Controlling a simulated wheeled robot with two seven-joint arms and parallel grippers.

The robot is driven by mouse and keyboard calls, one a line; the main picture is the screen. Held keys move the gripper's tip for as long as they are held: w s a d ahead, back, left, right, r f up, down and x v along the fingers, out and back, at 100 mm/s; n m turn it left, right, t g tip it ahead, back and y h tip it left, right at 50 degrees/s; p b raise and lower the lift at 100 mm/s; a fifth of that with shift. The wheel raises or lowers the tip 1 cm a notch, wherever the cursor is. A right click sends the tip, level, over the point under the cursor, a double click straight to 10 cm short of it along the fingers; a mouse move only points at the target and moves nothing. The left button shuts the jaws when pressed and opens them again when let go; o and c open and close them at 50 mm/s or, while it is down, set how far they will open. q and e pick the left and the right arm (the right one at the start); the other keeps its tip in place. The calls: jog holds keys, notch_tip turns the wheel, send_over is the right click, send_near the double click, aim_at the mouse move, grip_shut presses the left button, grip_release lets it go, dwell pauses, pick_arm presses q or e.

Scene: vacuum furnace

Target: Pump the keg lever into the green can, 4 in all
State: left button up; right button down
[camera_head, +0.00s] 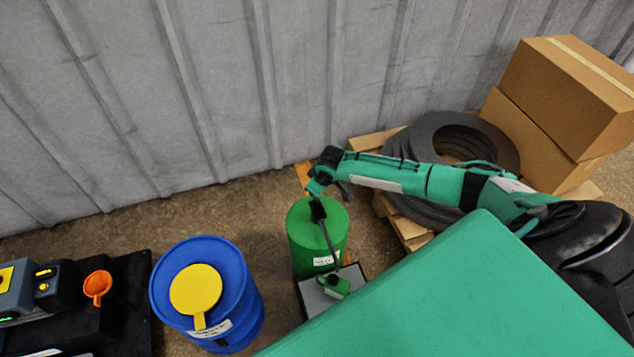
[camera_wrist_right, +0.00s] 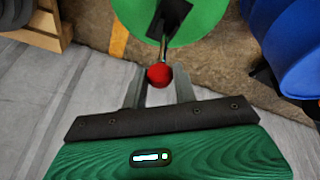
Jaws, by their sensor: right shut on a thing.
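The green keg (camera_head: 318,238) stands on the floor by the wall. A black pump head (camera_head: 318,209) sits on its top, with a thin dark spout leading down toward the small green can (camera_head: 335,285). The can is on a grey stand (camera_head: 315,300) in front of the keg. My right gripper (camera_head: 314,186) is over the keg's far side. In the right wrist view the red knob (camera_wrist_right: 159,75) of the metal keg lever (camera_wrist_right: 163,50) is between its fingers, which are shut on it. The head view hides the knob. My left gripper is in neither view.
A blue drum (camera_head: 245,290) with a yellow lid (camera_head: 195,289) stands left of the keg. An orange funnel cup (camera_head: 97,285) is on a black bench further left. Black rings (camera_head: 400,150) on a pallet and cardboard boxes (camera_head: 570,90) are at right. The corrugated wall (camera_head: 220,90) is close behind.

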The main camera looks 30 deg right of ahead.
jog(key=s+t+p, duration=0.2)
jog(key=shift+s+a+f+t+h+p, duration=0.1)
jog(key=shift+s+a+t+h+p, duration=0.2)
jog(key=shift+s+a+p, duration=0.1)
jog(key=shift+s+a+f+t+p, duration=0.2)
jog(key=shift+s+t+p, duration=0.35)
jog(key=shift+t, duration=0.35)
jog(key=shift+s+a+f+p, duration=0.15)
jog(key=shift+s+f+p, duration=0.2)
jog(key=shift+s, duration=0.3)
jog(key=shift+s+a+f+p, duration=0.1)
jog(key=shift+s+f+p, duration=0.1)
jog(key=shift+s+f, duration=0.35)
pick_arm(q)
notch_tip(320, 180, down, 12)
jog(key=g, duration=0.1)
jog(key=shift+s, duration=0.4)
pick_arm(e)
jog(key=shift+s, duration=0.15)
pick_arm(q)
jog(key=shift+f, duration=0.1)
pick_arm(e)
jog(key=c, duration=1.3)
grip_release()
jog(key=shift+a, duration=0.1)
jog(key=shift+o, duration=1)
jog(key=shift+r, duration=0.15)
